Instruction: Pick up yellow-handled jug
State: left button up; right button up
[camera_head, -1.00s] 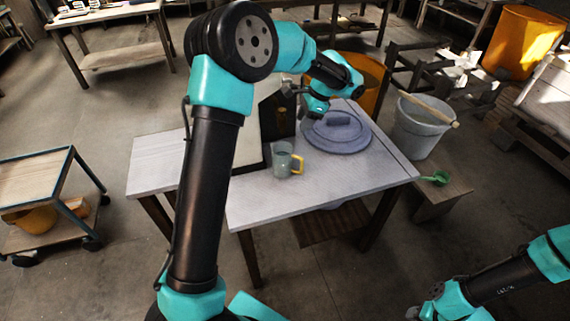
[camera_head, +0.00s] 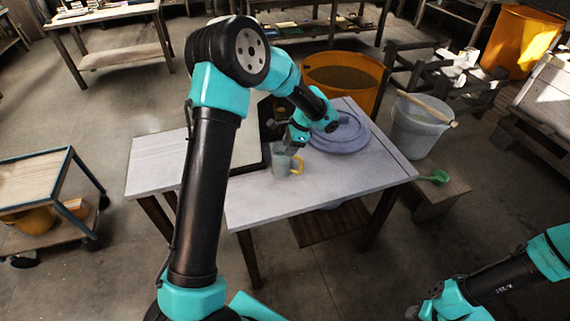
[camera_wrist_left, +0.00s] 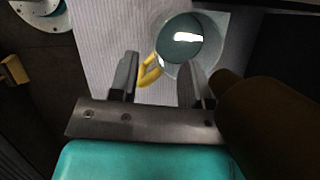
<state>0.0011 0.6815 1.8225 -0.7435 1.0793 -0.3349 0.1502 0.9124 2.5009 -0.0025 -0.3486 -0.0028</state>
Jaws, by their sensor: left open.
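The jug (camera_head: 283,165) is grey-green with a yellow handle (camera_head: 298,166) on its right side in the head view. It stands upright on the pale table. In the left wrist view the jug (camera_wrist_left: 188,42) shows from above, with its yellow handle (camera_wrist_left: 149,71) toward the lower left. My left gripper (camera_head: 280,146) is above the jug, and its jaws hide part of the rim in the head view. In the left wrist view my left gripper (camera_wrist_left: 160,75) is open, with the handle and near rim between its fingers. My right gripper (camera_head: 425,310) is at the lower right, away from the table.
A brown bottle-like object (camera_wrist_left: 265,110) is close to the right finger in the left wrist view. A blue-grey round lid (camera_head: 342,135) lies right of the jug. A grey bucket (camera_head: 418,125) stands right of the table (camera_head: 290,203). The table's front is clear.

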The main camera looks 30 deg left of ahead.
aim_at(278, 166)
pick_arm(q)
jog(key=shift+f, duration=0.1)
jog(key=shift+x, duration=2.9)
jog(key=shift+c, duration=0.3)
grip_shut()
